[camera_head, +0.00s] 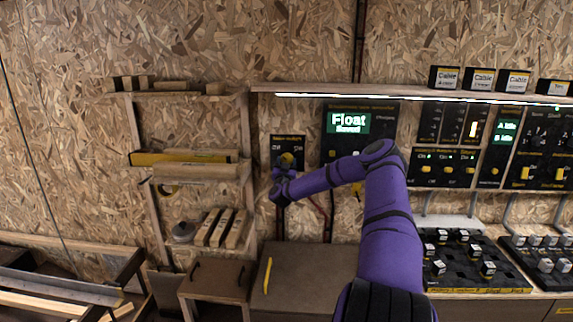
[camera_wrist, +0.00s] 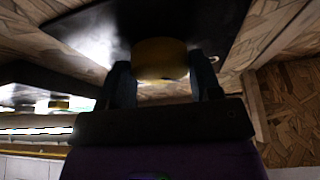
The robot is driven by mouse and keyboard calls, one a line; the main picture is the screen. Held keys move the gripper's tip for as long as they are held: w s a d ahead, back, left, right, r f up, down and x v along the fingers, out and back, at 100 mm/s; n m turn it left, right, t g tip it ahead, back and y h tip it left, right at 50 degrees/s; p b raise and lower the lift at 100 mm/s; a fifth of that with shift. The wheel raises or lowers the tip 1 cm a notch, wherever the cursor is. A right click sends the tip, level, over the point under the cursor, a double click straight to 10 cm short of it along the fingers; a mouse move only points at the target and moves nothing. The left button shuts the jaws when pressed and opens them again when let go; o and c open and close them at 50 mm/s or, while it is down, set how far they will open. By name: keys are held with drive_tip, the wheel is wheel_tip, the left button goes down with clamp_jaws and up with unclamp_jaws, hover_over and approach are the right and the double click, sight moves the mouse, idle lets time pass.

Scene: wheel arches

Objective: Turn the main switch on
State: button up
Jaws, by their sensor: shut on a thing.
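The main switch is a yellow knob (camera_head: 287,158) on a small black panel (camera_head: 289,140) fixed to the chipboard wall, with small pale labels above the knob. My gripper (camera_head: 285,165) is at this knob in the head view, and my purple arm reaches to it from the lower right. In the wrist view the yellow knob (camera_wrist: 160,58) sits between the two dark fingers of my gripper (camera_wrist: 163,80), which is shut on it. The gripper partly hides the knob, and I cannot tell which label it points to.
A larger black panel (camera_head: 378,135) with a lit green "Float" screen is just to the right. A shelf (camera_head: 300,91) with a light strip runs above. Wooden racks (camera_head: 185,172) stand to the left. A cabinet (camera_head: 312,280) with a yellow handle is below.

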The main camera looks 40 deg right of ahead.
drive_tip(key=m+g, duration=0.1)
drive_tip(key=m, duration=0.2)
drive_tip(key=m+g+h, duration=0.1)
drive_tip(key=m+g, duration=0.1)
drive_tip(key=m, duration=0.2)
drive_tip(key=shift+w+a+r+m+g+h, duration=0.1)
drive_tip(key=shift+r+m+g+h, duration=0.05)
drive_tip(key=shift+m+g+h, duration=0.15)
drive_tip(key=m+g, duration=0.2)
drive_tip(key=m, duration=0.2)
drive_tip(key=shift+m, duration=0.4)
drive_tip(key=m+g, duration=0.1)
drive_tip(key=m, duration=0.4)
drive_tip(key=shift+w+r+g+y, duration=0.1)
drive_tip(key=shift+r+g+y, duration=0.05)
drive_tip(key=shift+g+y, duration=0.25)
drive_tip(key=shift+a+m+g+y, duration=0.1)
drive_tip(key=shift+m+g+y, duration=0.35)
drive_tip(key=shift+m, duration=1.15)
drive_tip(key=o, duration=0.9)
drive_tip(key=shift+v, duration=3.75)
